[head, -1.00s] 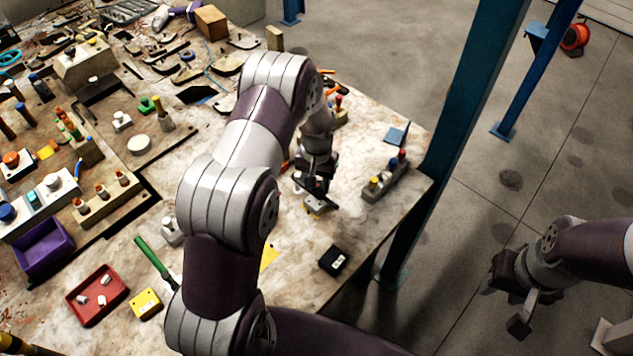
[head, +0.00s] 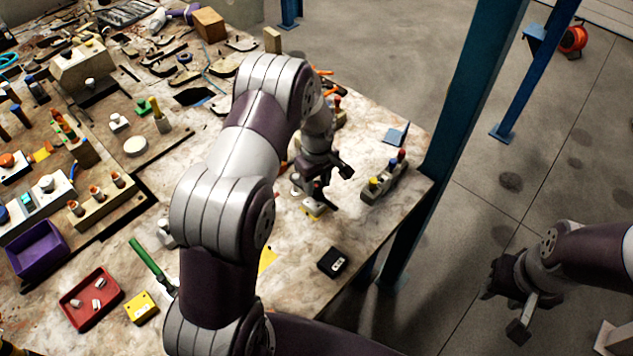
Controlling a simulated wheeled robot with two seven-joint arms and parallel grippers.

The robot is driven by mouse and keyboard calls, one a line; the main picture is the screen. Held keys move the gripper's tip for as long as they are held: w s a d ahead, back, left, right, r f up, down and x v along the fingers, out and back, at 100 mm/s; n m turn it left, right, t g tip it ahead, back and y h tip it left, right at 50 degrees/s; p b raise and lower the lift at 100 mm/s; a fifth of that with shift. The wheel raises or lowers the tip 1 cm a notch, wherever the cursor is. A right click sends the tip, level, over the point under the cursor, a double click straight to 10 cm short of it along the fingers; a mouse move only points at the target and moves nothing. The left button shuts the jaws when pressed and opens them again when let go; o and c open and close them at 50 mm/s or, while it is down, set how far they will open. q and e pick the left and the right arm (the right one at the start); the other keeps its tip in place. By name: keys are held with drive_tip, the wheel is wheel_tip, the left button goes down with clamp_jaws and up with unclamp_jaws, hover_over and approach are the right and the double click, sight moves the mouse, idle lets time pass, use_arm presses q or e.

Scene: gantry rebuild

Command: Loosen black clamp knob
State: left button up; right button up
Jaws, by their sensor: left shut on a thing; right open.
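My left gripper (head: 333,187) is at the clamp fixture on the right part of the workbench, its jaws shut on the black clamp knob. The knob is mostly hidden by the jaws and wrist, so its shape is not clear. My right gripper (head: 502,306) is open and empty over the floor at the right, away from the bench.
A grey block with coloured knobs (head: 384,182) stands close to the right of my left gripper. A black box (head: 333,262) lies nearer the front edge. A blue post (head: 455,110) rises past the bench corner. A red tray (head: 92,299) sits at front left.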

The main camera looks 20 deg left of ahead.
use_arm(q)
drive_tip(key=n, duration=0.6)
drive_tip(key=shift+d+f+b, duration=0.1)
drive_tip(key=shift+f+b, duration=0.05)
drive_tip(key=shift+b, duration=0.2)
drive_tip(key=n, duration=0.3)
drive_tip(key=shift+n, duration=2.3)
drive_tip(key=o, duration=0.9)
drive_tip(key=shift+w, duration=0.2)
